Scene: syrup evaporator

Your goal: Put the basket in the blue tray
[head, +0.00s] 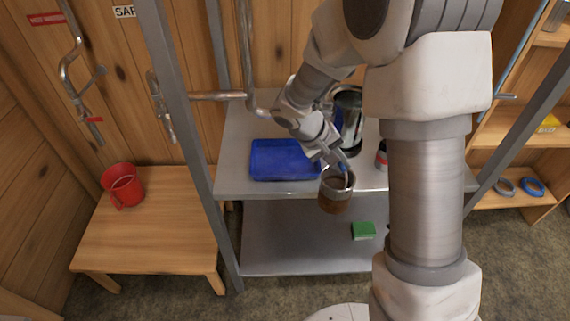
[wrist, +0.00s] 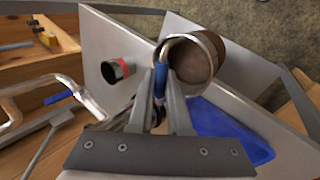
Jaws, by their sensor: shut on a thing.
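The basket (head: 335,197), a round brown tub with a grey rim, hangs at the front edge of the metal table in the head view. The blue tray (head: 283,160) lies flat on the table, left of the basket. The tray also shows at the lower right of the wrist view (wrist: 225,130). It looks empty where visible.
A dark metal canister (head: 349,118) stands behind my gripper. A red-banded can (head: 381,157) is to the right, partly hidden by my arm. A green block (head: 363,230) lies on the lower shelf. A red mug (head: 123,185) stands on the wooden table; a grey post (head: 180,110) rises between the tables.

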